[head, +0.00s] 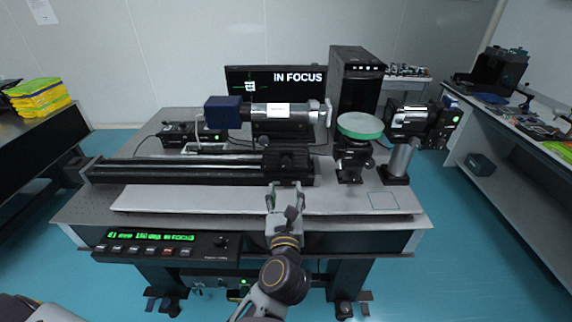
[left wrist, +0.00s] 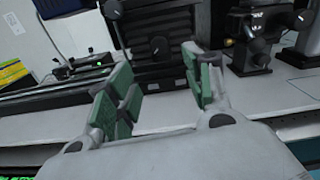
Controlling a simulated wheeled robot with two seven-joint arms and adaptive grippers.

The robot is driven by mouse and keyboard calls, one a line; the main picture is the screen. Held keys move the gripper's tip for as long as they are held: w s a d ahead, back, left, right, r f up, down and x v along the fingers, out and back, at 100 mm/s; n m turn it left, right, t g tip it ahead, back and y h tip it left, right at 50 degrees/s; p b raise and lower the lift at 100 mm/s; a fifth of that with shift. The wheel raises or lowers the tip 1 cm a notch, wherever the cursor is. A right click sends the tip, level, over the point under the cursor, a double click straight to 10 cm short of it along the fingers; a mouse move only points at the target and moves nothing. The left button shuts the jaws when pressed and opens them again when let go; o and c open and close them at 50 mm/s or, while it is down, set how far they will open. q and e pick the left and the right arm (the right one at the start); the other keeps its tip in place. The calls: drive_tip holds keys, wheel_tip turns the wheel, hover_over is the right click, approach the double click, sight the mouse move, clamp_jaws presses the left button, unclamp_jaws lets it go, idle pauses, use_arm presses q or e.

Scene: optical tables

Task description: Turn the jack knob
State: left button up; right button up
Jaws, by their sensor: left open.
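A small black jack-like stand (head: 350,158) carries a round green-edged plate (head: 360,126) right of the table's middle. It also shows at the upper right in the left wrist view (left wrist: 250,52), with small knobs on it. A black carriage (head: 287,160) sits on the long rail. In the left wrist view a dark knob with a pale mark (left wrist: 159,46) shows on its front. I cannot tell for sure which knob is the jack's. My left gripper (head: 285,186) is open and empty, just in front of the carriage. Its green-padded fingers (left wrist: 163,92) are apart, with the carriage knob beyond the gap.
A silver cylinder device (head: 285,112) stands behind the rail (head: 180,171). A camera-like unit (head: 410,120) stands at right. A control box (head: 165,246) with green text is at the front left. The pale table strip (head: 190,200) before the rail is clear.

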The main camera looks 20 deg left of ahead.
sight(286, 165)
use_arm(q)
drive_tip(key=shift+p+x, duration=0.65)
drive_tip(key=shift+x, duration=4.15)
drive_tip(key=shift+p+x, duration=0.3)
drive_tip(key=shift+x, duration=1.35)
drive_tip(key=shift+w, duration=0.25)
drive_tip(key=shift+a, duration=0.1)
use_arm(e)
drive_tip(key=shift+y, duration=0.3)
drive_tip(key=a, duration=0.1)
drive_tip(key=s+a+r, duration=0.1)
drive_tip(key=a+r, duration=0.1)
drive_tip(key=shift+s+a, duration=0.25)
drive_tip(key=shift+s, duration=0.1)
use_arm(q)
drive_tip(key=shift+c, duration=0.2)
use_arm(e)
drive_tip(key=shift+w, duration=0.25)
